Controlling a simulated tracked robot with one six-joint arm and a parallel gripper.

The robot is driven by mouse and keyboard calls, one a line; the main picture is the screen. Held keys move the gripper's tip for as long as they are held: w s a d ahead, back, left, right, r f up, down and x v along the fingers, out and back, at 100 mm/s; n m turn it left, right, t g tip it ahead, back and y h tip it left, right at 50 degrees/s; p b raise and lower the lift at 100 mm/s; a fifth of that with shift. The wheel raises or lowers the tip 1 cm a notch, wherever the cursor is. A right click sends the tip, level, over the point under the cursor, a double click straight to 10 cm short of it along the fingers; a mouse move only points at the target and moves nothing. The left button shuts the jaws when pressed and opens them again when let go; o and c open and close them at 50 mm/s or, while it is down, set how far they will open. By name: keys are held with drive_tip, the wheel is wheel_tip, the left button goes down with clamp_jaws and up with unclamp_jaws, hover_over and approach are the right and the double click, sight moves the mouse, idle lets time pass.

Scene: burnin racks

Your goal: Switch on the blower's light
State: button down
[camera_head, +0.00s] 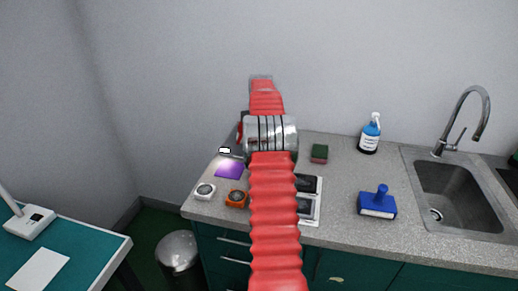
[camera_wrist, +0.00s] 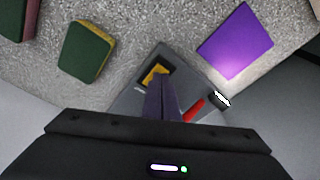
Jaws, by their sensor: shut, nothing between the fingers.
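The blower (camera_wrist: 132,98) is a grey box in the wrist view. It has a yellow switch (camera_wrist: 155,74) set in a dark recess and a red part (camera_wrist: 193,110) at its side. Its lamp (camera_wrist: 222,98) glows white, and a bright patch lies on the purple pad (camera_wrist: 236,42). In the head view the lit lamp (camera_head: 224,150) shows left of my arm, which hides most of the blower. My gripper (camera_wrist: 158,80) is shut and empty, with its fingertips at the yellow switch. I cannot tell if they touch it.
A green sponge (camera_wrist: 86,51) lies near the blower. A bin (camera_head: 178,250) stands at left.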

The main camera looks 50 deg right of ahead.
wheel_tip(320, 180, up, 6)
drive_tip(key=shift+r, duration=0.15)
idle(0.8)
idle(0.5)
